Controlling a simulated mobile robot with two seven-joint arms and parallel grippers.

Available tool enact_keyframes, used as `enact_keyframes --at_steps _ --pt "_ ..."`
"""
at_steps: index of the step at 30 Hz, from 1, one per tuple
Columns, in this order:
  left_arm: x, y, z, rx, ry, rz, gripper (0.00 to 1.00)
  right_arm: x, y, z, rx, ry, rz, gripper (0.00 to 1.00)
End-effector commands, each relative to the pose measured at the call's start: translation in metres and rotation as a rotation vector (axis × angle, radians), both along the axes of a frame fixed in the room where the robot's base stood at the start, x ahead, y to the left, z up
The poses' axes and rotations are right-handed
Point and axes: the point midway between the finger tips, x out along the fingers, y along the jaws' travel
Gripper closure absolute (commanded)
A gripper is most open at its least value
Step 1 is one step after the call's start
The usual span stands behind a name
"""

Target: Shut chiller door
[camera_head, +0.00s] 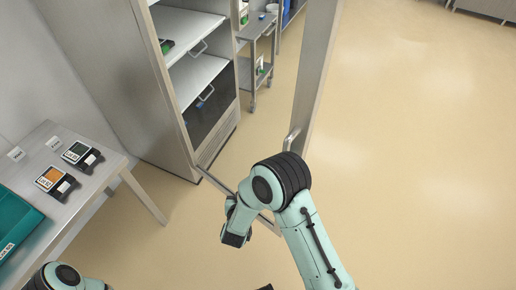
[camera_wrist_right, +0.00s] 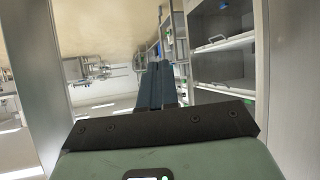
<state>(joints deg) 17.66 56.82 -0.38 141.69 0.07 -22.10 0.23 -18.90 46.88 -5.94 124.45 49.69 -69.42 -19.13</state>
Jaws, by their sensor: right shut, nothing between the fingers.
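The chiller (camera_head: 218,112) is a tall steel cabinet at upper left in the head view, with its shelves exposed. Its door (camera_head: 318,70) stands wide open, seen nearly edge-on, with a handle (camera_head: 291,140) on it. My right arm crosses in front of the door's lower part. In the right wrist view my right gripper (camera_wrist_right: 158,68) is shut and empty, between the door panel (camera_wrist_right: 32,90) at left and the chiller interior (camera_wrist_right: 222,60) at right. I cannot tell whether it touches the door. My left gripper is out of view.
A steel table (camera_head: 112,165) at left holds two small labelled packs (camera_head: 57,182) (camera_head: 82,154) and a teal bin (camera_head: 14,222). A wheeled cart (camera_head: 256,62) stands beyond the chiller. The floor (camera_head: 430,150) to the right is clear.

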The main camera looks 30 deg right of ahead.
Motion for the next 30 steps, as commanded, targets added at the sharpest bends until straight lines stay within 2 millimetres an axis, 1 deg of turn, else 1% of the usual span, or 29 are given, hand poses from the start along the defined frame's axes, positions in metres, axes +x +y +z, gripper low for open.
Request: enact_keyframes --at_steps 1,2,3,5,6,9,10,12,13,15,17,20,23,30 --pt "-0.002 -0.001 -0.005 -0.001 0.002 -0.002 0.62 0.013 0.012 0.042 -0.067 -0.117 -0.055 1.00" --pt "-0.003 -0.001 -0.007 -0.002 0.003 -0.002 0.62 0.016 0.016 0.067 -0.111 -0.176 -0.102 1.00" --pt "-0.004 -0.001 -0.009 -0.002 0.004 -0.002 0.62 0.014 0.022 0.099 -0.161 -0.243 -0.168 1.00" --pt "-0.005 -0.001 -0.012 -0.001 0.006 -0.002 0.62 0.005 0.031 0.141 -0.224 -0.319 -0.270 1.00" --pt "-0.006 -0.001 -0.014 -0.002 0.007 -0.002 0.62 -0.005 0.037 0.164 -0.257 -0.351 -0.334 1.00" --pt "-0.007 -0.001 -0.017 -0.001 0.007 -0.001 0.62 -0.033 0.049 0.207 -0.315 -0.391 -0.466 1.00" --pt "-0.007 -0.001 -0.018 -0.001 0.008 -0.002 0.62 -0.040 0.052 0.216 -0.328 -0.395 -0.496 1.00" --pt "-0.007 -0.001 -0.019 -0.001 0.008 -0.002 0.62 -0.053 0.057 0.231 -0.350 -0.396 -0.549 1.00" --pt "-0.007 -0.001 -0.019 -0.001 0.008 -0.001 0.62 -0.058 0.058 0.235 -0.354 -0.395 -0.565 1.00" --pt "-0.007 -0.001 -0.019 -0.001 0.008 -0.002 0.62 -0.063 0.058 0.240 -0.364 -0.392 -0.588 1.00" --pt "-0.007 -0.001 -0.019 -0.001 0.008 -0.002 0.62 -0.063 0.055 0.242 -0.367 -0.390 -0.594 1.00" --pt "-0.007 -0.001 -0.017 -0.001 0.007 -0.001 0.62 -0.057 0.043 0.242 -0.369 -0.391 -0.596 1.00" --pt "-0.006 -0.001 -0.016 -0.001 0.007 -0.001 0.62 -0.049 0.026 0.242 -0.369 -0.391 -0.597 1.00" --pt "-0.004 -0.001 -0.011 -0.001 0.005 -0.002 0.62 -0.027 -0.021 0.242 -0.368 -0.391 -0.595 1.00"
